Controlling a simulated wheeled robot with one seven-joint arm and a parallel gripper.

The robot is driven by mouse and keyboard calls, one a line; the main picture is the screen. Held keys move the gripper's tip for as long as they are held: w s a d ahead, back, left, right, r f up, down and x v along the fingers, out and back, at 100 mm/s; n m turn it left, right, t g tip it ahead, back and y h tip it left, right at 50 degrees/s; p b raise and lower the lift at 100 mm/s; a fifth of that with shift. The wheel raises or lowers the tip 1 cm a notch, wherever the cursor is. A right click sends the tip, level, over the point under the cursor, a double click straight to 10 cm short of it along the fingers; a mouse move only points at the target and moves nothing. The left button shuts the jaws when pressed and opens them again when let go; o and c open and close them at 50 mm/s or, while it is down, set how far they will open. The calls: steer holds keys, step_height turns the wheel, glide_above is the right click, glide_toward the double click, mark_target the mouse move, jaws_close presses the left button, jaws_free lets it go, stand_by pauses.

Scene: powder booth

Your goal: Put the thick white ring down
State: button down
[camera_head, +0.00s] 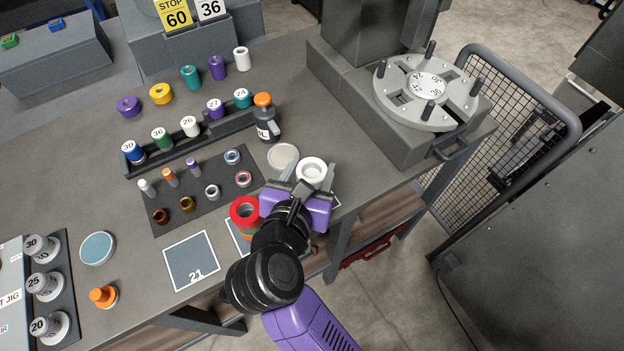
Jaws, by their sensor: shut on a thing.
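The thick white ring (312,169) is between the fingertips of my gripper (296,178), near the right end of the workbench. My gripper is shut on it, with the purple gripper body and black wrist toward the front. Whether the ring touches the bench or is held above it, I cannot tell.
A red ring (245,212) stands close left of my gripper. A pale round dish (283,157) and a dark bottle with orange cap (265,120) are just behind. A grey mat (207,211) holds small parts. A round slotted fixture (425,92) stands at the back right.

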mark_target(312, 183)
steer(key=shift+f, duration=2.2)
steer(key=shift+f, duration=0.45)
steer(key=c, duration=0.6)
jaws_free()
steer(key=shift+f, duration=0.1)
steer(key=shift+s+r, duration=0.1)
steer(key=shift+r, duration=0.55)
steer(key=b+v, duration=0.1)
steer(key=v, duration=1)
steer(key=shift+s, duration=0.35)
